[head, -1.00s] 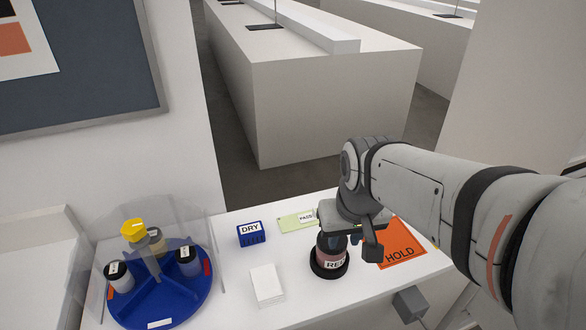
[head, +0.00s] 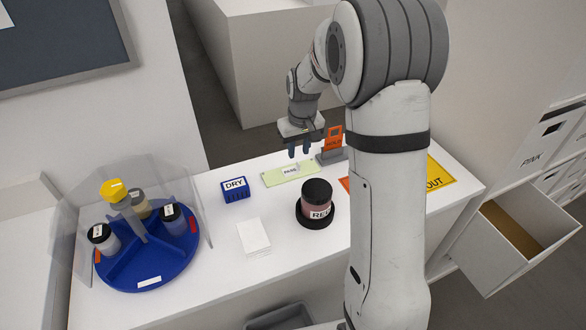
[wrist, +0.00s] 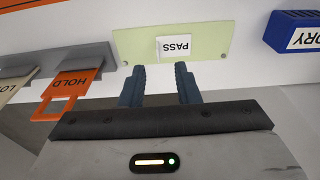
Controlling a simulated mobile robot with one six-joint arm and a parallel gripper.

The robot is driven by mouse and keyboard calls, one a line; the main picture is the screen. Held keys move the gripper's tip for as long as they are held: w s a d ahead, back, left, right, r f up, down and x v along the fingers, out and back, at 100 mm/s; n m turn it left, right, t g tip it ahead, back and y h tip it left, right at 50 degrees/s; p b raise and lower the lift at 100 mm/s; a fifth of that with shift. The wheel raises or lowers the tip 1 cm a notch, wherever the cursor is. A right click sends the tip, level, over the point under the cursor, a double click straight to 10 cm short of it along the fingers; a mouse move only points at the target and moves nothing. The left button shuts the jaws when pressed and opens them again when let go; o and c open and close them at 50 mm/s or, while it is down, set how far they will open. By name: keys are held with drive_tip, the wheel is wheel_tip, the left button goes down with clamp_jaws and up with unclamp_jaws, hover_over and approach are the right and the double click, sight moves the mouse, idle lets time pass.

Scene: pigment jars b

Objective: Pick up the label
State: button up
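A small white label reading PASS (wrist: 173,47) lies on a pale green strip (wrist: 218,40) near the table's back edge. In the head view the label (head: 291,170) is near the middle of the strip (head: 272,180). My gripper (wrist: 160,74) is open and empty, its two dark fingers apart and pointing toward the strip. In the wrist view the fingertips appear just short of the label, one on either side of its line. In the head view my gripper (head: 299,150) hangs behind the strip, close to the label; its exact height is unclear.
An orange HOLD tag (wrist: 68,88) stands in a grey holder (wrist: 105,55) beside the strip. A drawer (head: 520,240) is open at right.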

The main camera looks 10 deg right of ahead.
sight(298, 163)
drive_tip(key=f, duration=0.5)
drive_tip(key=shift+w+f+p, duration=0.3)
drive_tip(key=shift+p, duration=0.1)
clamp_jaws()
